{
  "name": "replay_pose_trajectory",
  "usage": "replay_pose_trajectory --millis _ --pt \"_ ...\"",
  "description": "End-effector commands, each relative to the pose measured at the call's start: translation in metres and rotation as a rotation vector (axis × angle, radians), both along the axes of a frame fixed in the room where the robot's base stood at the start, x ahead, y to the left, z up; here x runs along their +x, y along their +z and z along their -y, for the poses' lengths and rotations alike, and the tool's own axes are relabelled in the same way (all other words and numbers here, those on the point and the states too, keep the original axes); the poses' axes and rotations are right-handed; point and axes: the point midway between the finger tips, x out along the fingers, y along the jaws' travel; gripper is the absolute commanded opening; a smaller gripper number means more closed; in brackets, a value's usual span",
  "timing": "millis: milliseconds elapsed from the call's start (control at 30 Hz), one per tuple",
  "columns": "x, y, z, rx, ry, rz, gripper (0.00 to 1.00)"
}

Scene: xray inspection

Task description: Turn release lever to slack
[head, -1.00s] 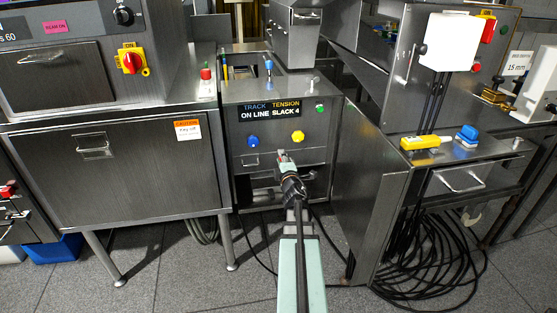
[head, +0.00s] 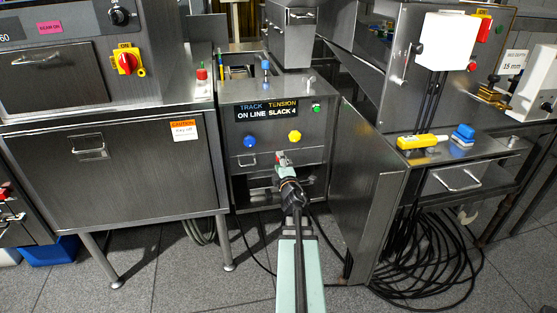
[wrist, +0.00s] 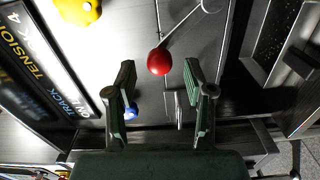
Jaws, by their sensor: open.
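The release lever is a thin metal rod with a red ball knob (wrist: 159,62) in the wrist view. It runs from the knob towards the upper right. My gripper (wrist: 160,82) is open, with a dark green finger on either side of the picture's middle. The knob shows in line with the gap between the fingertips, just beyond them, and no finger appears to touch it. The lever is mostly hidden there.
A blue knob (head: 250,142) and a yellow knob (head: 294,137) sit on the cabinet front above my gripper. A metal handle (wrist: 179,109) shows near the fingers in the wrist view. An open steel door (head: 367,200) stands to the right. Black cables (head: 430,255) lie coiled on the floor.

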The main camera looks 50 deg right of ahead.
Motion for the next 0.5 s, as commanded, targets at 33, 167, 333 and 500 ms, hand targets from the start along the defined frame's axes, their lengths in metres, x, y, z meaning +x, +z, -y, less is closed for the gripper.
replay_pose_trajectory --millis 33,167,333,500 --pt "-0.010 0.000 -0.008 0.001 -0.001 -0.001 0.53" --pt "-0.025 0.000 -0.019 0.001 -0.001 -0.001 0.53" --pt "-0.033 0.000 -0.026 -0.001 0.001 0.001 0.53" --pt "-0.033 0.000 -0.026 -0.001 0.001 0.001 0.53"
